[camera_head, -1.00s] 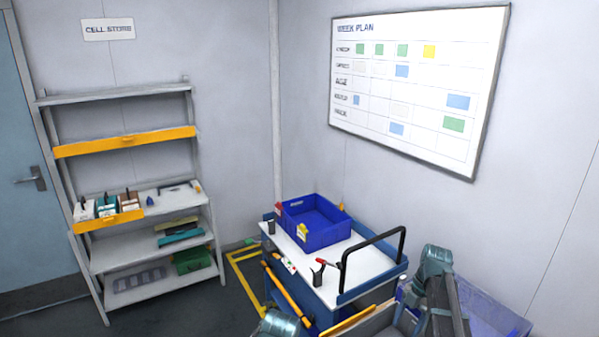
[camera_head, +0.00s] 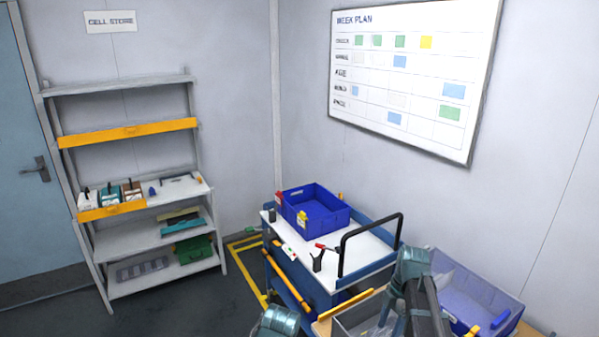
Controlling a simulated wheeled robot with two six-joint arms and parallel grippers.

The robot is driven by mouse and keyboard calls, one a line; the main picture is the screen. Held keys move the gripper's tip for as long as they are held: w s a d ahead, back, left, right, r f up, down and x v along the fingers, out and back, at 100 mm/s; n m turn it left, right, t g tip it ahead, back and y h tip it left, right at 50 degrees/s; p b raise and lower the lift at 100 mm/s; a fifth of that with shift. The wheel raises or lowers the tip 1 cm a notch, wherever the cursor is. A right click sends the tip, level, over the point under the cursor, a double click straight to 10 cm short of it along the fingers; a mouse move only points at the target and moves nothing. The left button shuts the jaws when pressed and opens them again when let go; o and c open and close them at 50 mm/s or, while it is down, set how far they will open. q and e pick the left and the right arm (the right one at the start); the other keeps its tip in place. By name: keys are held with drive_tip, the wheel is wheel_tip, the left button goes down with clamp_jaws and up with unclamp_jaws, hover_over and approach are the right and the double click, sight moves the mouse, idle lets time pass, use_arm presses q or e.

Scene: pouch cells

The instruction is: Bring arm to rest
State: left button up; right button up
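Part of my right arm (camera_head: 416,285), with a teal joint and a dark link, rises from the bottom edge at right of centre. It stands in front of a grey open box and beside a blue bin. Part of my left arm (camera_head: 278,322), a teal rounded joint, shows at the bottom edge, left of the cart. The fingers of both grippers are outside the picture or hidden, so what they hold does not show.
A blue bin (camera_head: 470,285) and a grey box (camera_head: 365,318) stand at the lower right. A shelf rack (camera_head: 160,240) with small boxes stands at left. The floor between is clear.

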drive_tip(key=s+a+f+m+h+b, duration=0.1)
drive_tip(key=s+a+f+m+b, duration=0.3)
drive_tip(key=s+a+m, duration=0.3)
drive_tip(key=s+a+f+m+t+h+b, duration=0.1)
drive_tip(key=s+a+f+m+b, duration=0.3)
drive_tip(key=s+a+m, duration=0.4)
drive_tip(key=a+m+h, duration=0.1)
drive_tip(key=a+m, duration=0.1)
drive_tip(key=a, duration=0.1)
drive_tip(key=shift+s+a+f+t, duration=0.3)
drive_tip(key=shift+f, duration=0.1)
